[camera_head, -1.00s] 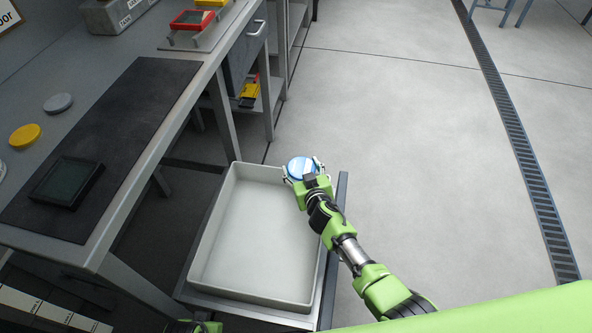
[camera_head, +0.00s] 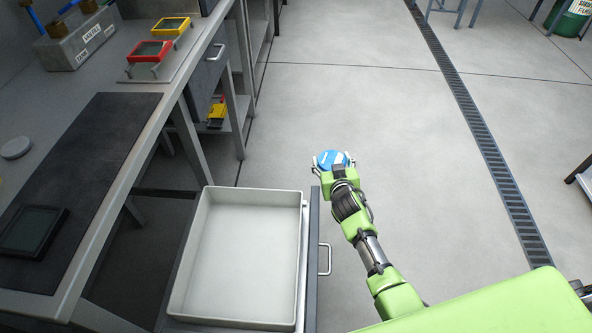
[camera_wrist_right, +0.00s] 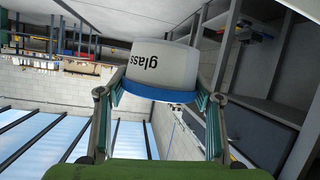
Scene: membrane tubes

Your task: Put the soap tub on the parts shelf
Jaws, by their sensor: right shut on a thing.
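My right gripper (camera_head: 332,168) is shut on a tub (camera_head: 333,157) with a blue lid and white body. In the right wrist view the tub (camera_wrist_right: 160,68) sits between the fingers, its label reading "glass" upside down. I cannot read the word soap on it. In the head view the tub is held over the floor, right of the open drawer. No parts shelf is labelled in view; a low shelf (camera_head: 235,146) under the bench holds yellow and red things, and I cannot tell whether it is the one. My left gripper is not in view.
An open drawer (camera_head: 301,225) with an empty pale tray and a front handle (camera_head: 325,260) sticks out from the bench. The bench (camera_head: 122,207) carries a dark mat, a dark-screened device (camera_head: 32,231) and a grey disc (camera_head: 16,148).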

